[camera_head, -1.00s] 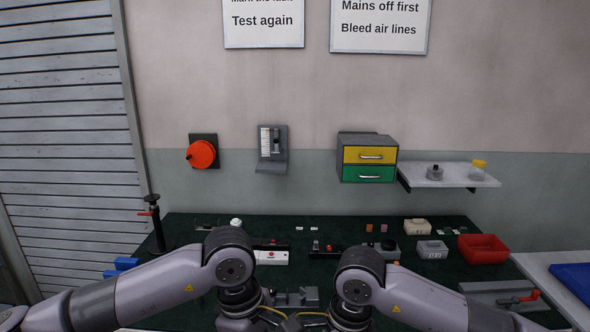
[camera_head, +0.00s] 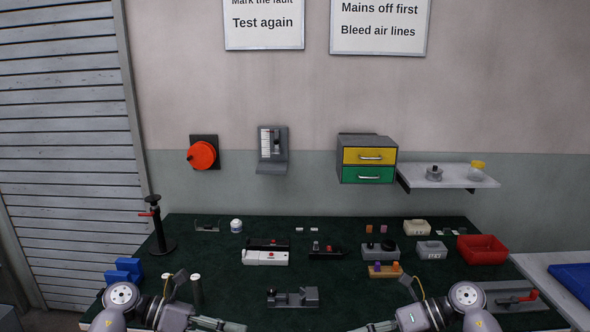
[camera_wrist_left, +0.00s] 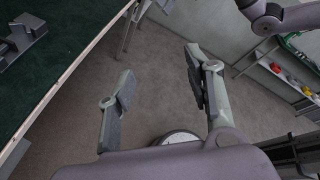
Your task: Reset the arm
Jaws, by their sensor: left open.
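My left arm (camera_head: 170,310) is folded low at the bottom left of the head view, and its gripper points inward near the bottom edge. In the left wrist view my left gripper (camera_wrist_left: 160,98) has its two fingers spread wide, with only floor between them. It is open and empty, off the front edge of the bench. My right arm (camera_head: 440,308) is folded low at the bottom right of the head view.
A drawer cabinet (camera_head: 367,158) hangs on the wall.

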